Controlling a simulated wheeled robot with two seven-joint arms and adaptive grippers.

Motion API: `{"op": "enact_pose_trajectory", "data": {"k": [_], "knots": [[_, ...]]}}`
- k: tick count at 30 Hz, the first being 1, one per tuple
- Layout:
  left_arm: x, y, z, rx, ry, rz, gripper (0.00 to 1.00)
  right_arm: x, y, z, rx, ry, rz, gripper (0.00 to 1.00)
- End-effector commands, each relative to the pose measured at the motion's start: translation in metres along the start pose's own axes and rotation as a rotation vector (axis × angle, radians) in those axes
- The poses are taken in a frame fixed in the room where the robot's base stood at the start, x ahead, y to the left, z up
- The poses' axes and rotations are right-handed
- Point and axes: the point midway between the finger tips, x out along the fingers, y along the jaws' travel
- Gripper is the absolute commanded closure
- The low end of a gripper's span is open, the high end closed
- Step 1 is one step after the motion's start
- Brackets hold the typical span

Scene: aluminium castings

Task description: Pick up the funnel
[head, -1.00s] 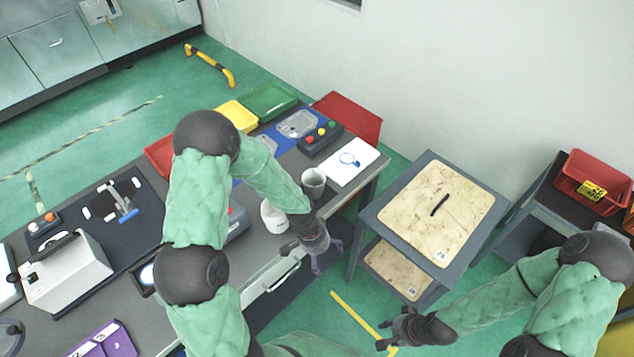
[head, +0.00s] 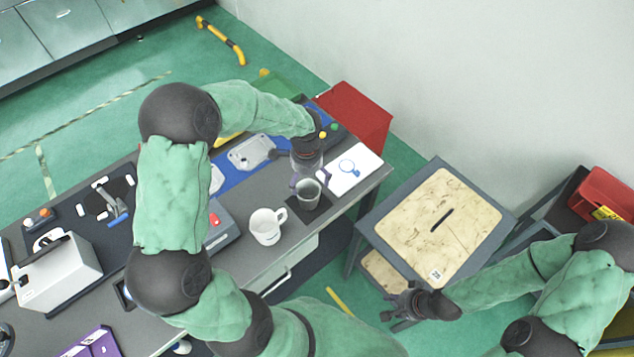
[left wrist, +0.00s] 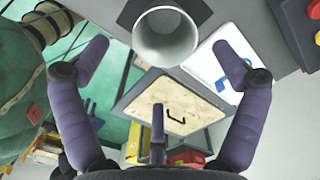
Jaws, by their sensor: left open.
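The funnel appears to be the grey, round, open-topped vessel (head: 308,194) on a dark square near the table's right end. In the left wrist view its wide round mouth (left wrist: 166,36) shows at the top, beyond the fingertips; its lower part is hidden. My left gripper (head: 308,179) is just behind and above it in the head view. Its purple fingers (left wrist: 160,55) are spread wide with nothing between them; I cannot tell whether they touch the funnel. My right gripper (head: 400,305) is far to the lower right, away from the table, its finger opening unclear.
A white mug (head: 266,227) stands left of the funnel. A button box (head: 325,130) and a metal casting (head: 251,152) are behind. A trolley with a beige top (head: 438,225) stands right of the table.

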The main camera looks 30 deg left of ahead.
Motion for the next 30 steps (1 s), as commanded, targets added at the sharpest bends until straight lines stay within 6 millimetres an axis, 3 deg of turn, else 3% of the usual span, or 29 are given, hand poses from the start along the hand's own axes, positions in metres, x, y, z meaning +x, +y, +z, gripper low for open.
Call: {"op": "enact_pose_trajectory", "data": {"k": [5,12,20,30], "knots": [[0.008,0.000,0.001,0.003,-0.004,0.001,0.04,0.001,0.001,0.001,0.000,-0.003,0.000,0.64],[0.043,0.000,0.001,0.002,-0.004,0.002,0.04,0.006,0.002,0.001,0.000,-0.003,0.000,0.64],[0.061,-0.002,0.000,0.001,-0.002,0.000,0.04,0.008,0.003,0.001,0.000,-0.002,0.000,0.64],[0.104,-0.006,-0.001,0.002,-0.003,0.001,0.04,0.014,0.005,0.001,0.000,-0.002,0.000,0.64]]}}
